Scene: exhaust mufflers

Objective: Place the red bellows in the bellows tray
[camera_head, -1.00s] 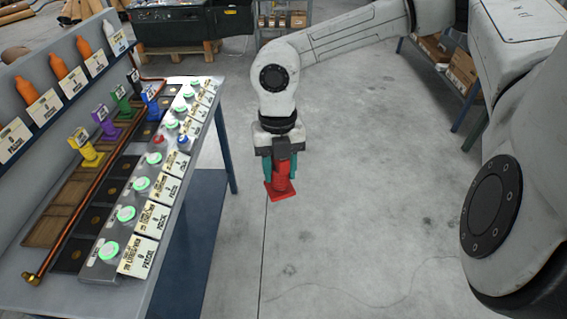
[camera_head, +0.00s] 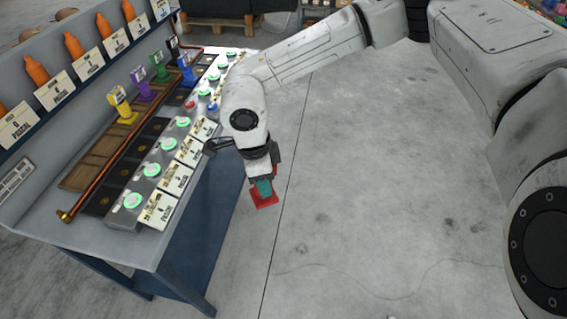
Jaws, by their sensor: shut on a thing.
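The red bellows (camera_head: 266,201) hangs in my gripper (camera_head: 264,187), below its teal fingers, over the floor just right of the bench. Its square red base shows; the fingers hide much of its body. My gripper is shut on it. A brown wooden tray (camera_head: 82,178) with compartments lies on the bench at the left. A yellow piece (camera_head: 124,108), a purple piece (camera_head: 143,84), a green piece (camera_head: 159,68) and a blue piece (camera_head: 187,70) stand in a row along the bench. I cannot tell for certain which holder is the bellows tray.
The bench front carries a panel of green-lit buttons (camera_head: 152,170) and label cards, close to my arm. A copper pipe (camera_head: 105,165) runs along the bench. A rear shelf holds orange bottles (camera_head: 74,46). The grey floor to the right is clear.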

